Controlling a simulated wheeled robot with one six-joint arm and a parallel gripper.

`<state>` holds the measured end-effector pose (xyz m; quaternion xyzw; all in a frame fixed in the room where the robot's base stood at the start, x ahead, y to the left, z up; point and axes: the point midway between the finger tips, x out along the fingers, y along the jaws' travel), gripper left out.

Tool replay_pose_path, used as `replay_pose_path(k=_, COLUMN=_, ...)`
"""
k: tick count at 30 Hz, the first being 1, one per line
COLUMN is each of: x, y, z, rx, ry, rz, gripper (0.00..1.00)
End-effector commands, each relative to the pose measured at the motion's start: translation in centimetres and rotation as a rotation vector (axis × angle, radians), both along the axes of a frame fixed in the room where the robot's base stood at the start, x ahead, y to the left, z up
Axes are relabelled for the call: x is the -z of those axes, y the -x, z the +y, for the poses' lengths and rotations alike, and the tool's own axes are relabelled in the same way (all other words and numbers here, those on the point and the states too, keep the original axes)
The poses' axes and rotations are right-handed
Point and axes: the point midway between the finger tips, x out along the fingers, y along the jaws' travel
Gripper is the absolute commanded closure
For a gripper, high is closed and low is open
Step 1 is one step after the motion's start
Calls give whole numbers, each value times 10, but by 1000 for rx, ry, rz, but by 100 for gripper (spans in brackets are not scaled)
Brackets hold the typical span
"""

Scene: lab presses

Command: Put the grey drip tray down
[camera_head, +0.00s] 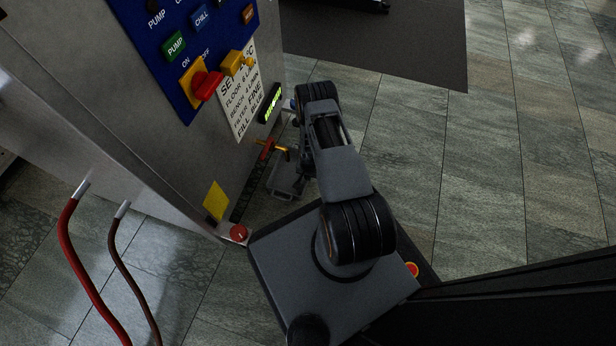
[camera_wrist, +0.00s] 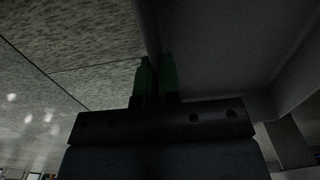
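The grey drip tray (camera_head: 284,184) shows in the head view as a small grey box shape beside the machine, low down, partly hidden behind my arm. In the dark wrist view the tray (camera_wrist: 215,45) fills the upper right, with its edge running up between my fingers. My gripper (camera_wrist: 155,80) has its two green fingertips close together, pinched on that edge. In the head view the gripper is mostly hidden by my arm. I cannot tell whether the tray touches the floor.
A tall grey machine (camera_head: 165,125) with a blue control panel (camera_head: 190,50) stands close on the left. A valve with a red and yellow handle (camera_head: 268,148) sticks out near the tray. Red hoses (camera_head: 80,260) hang at the lower left. Tiled floor (camera_head: 500,190) is clear on the right.

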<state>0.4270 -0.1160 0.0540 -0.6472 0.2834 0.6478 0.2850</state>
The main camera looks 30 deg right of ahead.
Motion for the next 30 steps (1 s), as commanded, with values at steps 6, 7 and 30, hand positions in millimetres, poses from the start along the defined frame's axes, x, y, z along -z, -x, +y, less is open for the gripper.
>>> replay_pose_path(k=6, x=2, y=-1, z=0, rx=-2, ry=1, rz=-4, gripper=100)
replay_pose_path(k=7, x=2, y=-1, z=0, rx=-1, ry=2, rz=-3, gripper=100)
replay_pose_path(k=30, x=2, y=-1, z=-1, rx=1, ry=2, rz=-3, gripper=70)
